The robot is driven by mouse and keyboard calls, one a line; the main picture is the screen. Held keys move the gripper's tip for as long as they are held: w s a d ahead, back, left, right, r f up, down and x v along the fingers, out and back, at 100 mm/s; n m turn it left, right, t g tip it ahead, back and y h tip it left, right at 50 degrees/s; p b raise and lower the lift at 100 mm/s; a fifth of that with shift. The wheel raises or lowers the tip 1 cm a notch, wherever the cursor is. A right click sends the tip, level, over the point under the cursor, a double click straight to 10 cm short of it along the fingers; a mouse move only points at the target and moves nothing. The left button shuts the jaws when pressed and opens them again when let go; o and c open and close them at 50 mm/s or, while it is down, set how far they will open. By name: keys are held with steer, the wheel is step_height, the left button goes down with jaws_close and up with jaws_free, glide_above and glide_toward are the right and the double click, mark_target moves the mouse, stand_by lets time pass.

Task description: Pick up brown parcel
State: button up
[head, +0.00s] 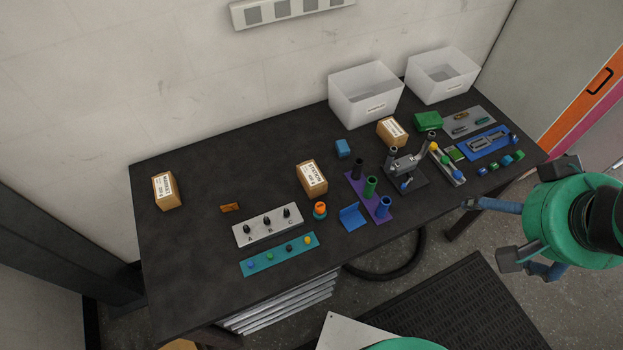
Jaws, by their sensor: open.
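Several brown parcels with white labels are in the head view. One parcel (165,191) stands alone at the left end of the dark table (200,290). A second parcel (312,178) stands near the middle, behind the grey panel with black knobs. A third parcel (391,132) stands farther back, in front of a white bin. Which one the task means cannot be told. My gripper (489,231) is open and empty at the right, by the table's front right edge, with its fingers spread and apart from every parcel.
Two white bins (365,105) stand at the back right. A grey knob panel (267,226), a teal button strip (279,254), a purple tray with tubes (369,196) and a grey fixture (405,168) crowd the middle and right. The table's left part is mostly clear.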

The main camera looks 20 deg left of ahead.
steer(key=w+a+f+m+g+y, duration=0.15)
steer(key=w+a+f, duration=0.25)
steer(key=w+a, duration=0.55)
steer(key=w+a+f+m+g+y, duration=0.1)
steer(key=w+a+f+m+g, duration=0.2)
steer(key=w+a, duration=0.65)
steer(key=m+g, duration=0.4)
steer(key=g, duration=0.1)
glide_toward(312, 174)
step_height(312, 174, up, 2)
steer(key=d, duration=0.1)
steer(key=shift+d+r+t+y+b, duration=0.1)
steer(key=shift+r+t+y+b, duration=0.15)
steer(key=shift+y+b, duration=0.15)
steer(key=shift+f, duration=0.1)
steer(key=shift+b+x, duration=0.75)
steer(key=shift+x, duration=3.5)
steer(key=shift+f, duration=0.1)
